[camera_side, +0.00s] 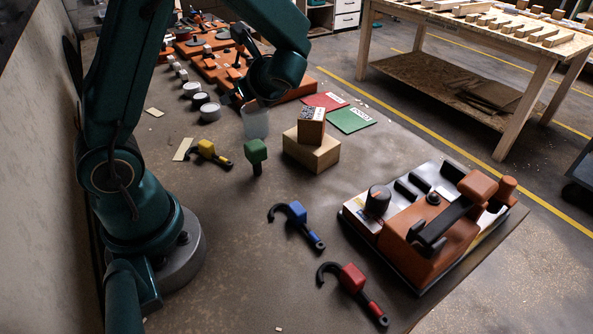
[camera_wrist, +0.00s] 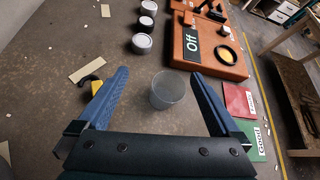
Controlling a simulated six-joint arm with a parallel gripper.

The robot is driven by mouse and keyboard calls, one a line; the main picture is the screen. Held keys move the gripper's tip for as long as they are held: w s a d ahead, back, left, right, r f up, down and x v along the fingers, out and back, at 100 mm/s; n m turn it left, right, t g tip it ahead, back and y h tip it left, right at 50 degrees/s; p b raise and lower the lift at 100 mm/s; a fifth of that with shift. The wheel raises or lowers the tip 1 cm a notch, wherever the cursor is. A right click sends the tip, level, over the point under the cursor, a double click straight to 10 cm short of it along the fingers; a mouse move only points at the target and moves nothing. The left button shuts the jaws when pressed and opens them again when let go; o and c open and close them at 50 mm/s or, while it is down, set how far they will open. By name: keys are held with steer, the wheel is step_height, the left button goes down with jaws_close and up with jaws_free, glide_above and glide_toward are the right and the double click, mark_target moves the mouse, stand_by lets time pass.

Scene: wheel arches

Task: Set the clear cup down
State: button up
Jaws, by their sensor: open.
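The clear cup (camera_side: 255,122) stands upright on the table below the end of my arm in the side view. In the wrist view the clear cup (camera_wrist: 167,89) sits between and beyond the two blue fingers, apart from both. My gripper (camera_wrist: 164,92) is open, with a wide space on each side of the cup. In the side view the fingers are hard to make out beneath the dark wrist.
A cardboard-coloured box stack (camera_side: 311,148) is right of the cup. Red (camera_side: 324,101) and green (camera_side: 351,121) mats lie behind it. White-topped cans (camera_side: 210,112), a yellow hammer-like tool (camera_side: 208,151) and a green block tool (camera_side: 256,155) are nearby. An orange machine (camera_side: 433,225) stands front right.

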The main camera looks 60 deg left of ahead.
steer(key=s+d+r+n+t+h, duration=0.2)
steer(key=s+d+n+h, duration=0.3)
steer(key=d+n, duration=0.3)
steer(key=s+d+r+n+t+h, duration=0.2)
steer(key=s+d+n+h, duration=0.2)
steer(key=d, duration=0.9)
steer(key=n+h, duration=0.2)
steer(key=n, duration=0.2)
steer(key=shift+s+n+t+h, duration=0.3)
steer(key=shift+s+h, duration=0.05)
steer(key=shift+h, duration=0.05)
